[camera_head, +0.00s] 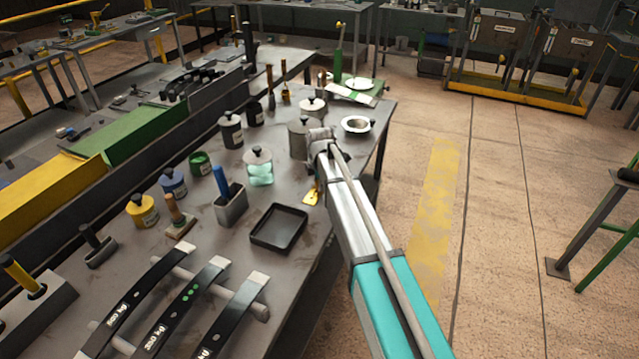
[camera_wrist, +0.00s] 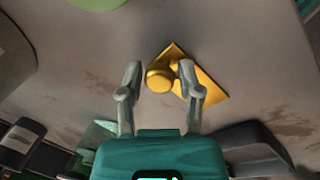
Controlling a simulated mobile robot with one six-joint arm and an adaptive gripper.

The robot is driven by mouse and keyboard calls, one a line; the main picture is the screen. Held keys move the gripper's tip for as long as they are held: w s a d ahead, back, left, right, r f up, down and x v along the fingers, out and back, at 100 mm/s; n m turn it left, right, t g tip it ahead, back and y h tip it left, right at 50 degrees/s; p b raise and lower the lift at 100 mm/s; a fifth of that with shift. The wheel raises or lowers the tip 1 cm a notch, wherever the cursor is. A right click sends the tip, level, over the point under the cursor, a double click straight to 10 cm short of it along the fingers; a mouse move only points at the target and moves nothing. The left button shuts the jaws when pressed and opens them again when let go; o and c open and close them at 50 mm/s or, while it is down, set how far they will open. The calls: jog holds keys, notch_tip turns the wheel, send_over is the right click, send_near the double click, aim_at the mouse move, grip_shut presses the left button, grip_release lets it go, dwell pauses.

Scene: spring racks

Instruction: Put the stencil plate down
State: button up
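The stencil plate (camera_wrist: 209,88) is a small yellow plate with a round yellow knob (camera_wrist: 159,80). It appears to lie on the grey bench top. In the head view a small part of the plate (camera_head: 311,198) shows beside my arm, near the bench's right edge. My gripper (camera_wrist: 160,72) is open over it in the wrist view. The knob lies between the fingers, with a visible gap to the left finger. The right finger covers part of the plate. My arm hides the fingers in the head view.
A black tray (camera_head: 279,227), a jar with teal contents (camera_head: 259,170) and a grey canister (camera_head: 299,138) stand near the plate on the bench (camera_head: 150,262). A metal bowl (camera_head: 357,125) stands farther back. Leaf springs (camera_head: 183,308) lie at the front.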

jog(key=shift+o, duration=0.7)
jog(key=shift+r, duration=0.15)
notch_tip(320, 180, up, 12)
jog(key=s+p, duration=0.2)
jog(key=p, duration=1)
jog(key=shift+d, duration=0.15)
jog(key=shift+d, duration=0.1)
dwell(0.3)
jog(key=s+d+m+g, duration=0.1)
jog(key=s+d+m, duration=0.9)
jog(key=s, duration=0.3)
jog(key=s+d+m+g, duration=0.1)
jog(key=s+d+m, duration=1)
jog(key=s, duration=0.3)
jog(key=shift+s+d+f+m, duration=0.15)
jog(key=shift+d+f+m, duration=0.1)
jog(key=shift+m, duration=0.65)
